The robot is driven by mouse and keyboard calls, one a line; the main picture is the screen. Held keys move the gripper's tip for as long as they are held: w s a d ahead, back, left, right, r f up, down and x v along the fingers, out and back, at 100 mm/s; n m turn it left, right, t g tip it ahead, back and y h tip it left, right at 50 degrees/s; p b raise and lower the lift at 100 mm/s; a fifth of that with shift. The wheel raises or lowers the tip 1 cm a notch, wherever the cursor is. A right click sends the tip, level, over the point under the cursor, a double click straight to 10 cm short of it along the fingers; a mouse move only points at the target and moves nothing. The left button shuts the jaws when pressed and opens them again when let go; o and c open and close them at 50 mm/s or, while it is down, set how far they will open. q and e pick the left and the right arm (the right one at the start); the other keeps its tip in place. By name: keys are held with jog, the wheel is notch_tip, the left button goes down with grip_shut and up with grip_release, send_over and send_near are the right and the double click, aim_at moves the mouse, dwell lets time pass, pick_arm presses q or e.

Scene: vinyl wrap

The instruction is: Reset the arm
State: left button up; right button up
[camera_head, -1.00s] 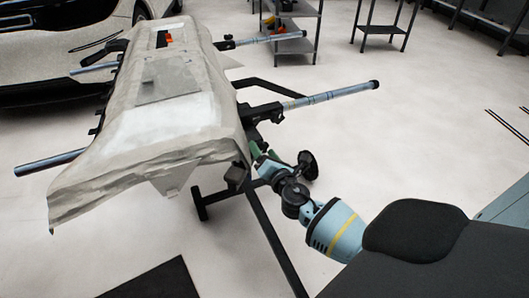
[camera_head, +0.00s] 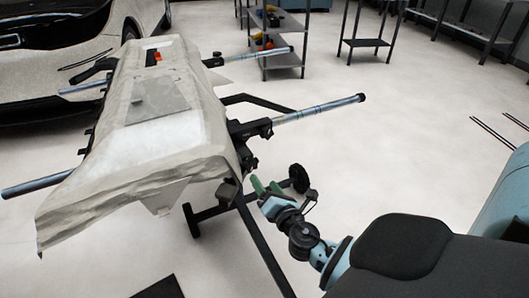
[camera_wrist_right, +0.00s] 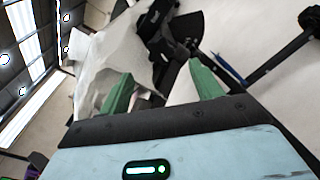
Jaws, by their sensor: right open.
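My right gripper (camera_head: 266,187) has green fingers and is just right of the near right corner of the wrapped panel (camera_head: 165,135), beside the stand's dark frame. In the right wrist view the fingers of my right gripper (camera_wrist_right: 160,88) are spread apart with nothing held between them. The panel's pale wrap (camera_wrist_right: 112,62) and the stand's black clamp parts (camera_wrist_right: 165,45) show beyond the fingers. My left gripper is not in view.
The panel lies on a dark stand with metal bars (camera_head: 318,109) sticking out at the sides. A car (camera_head: 55,55) is at the upper left. Shelves (camera_head: 275,50) stand at the back.

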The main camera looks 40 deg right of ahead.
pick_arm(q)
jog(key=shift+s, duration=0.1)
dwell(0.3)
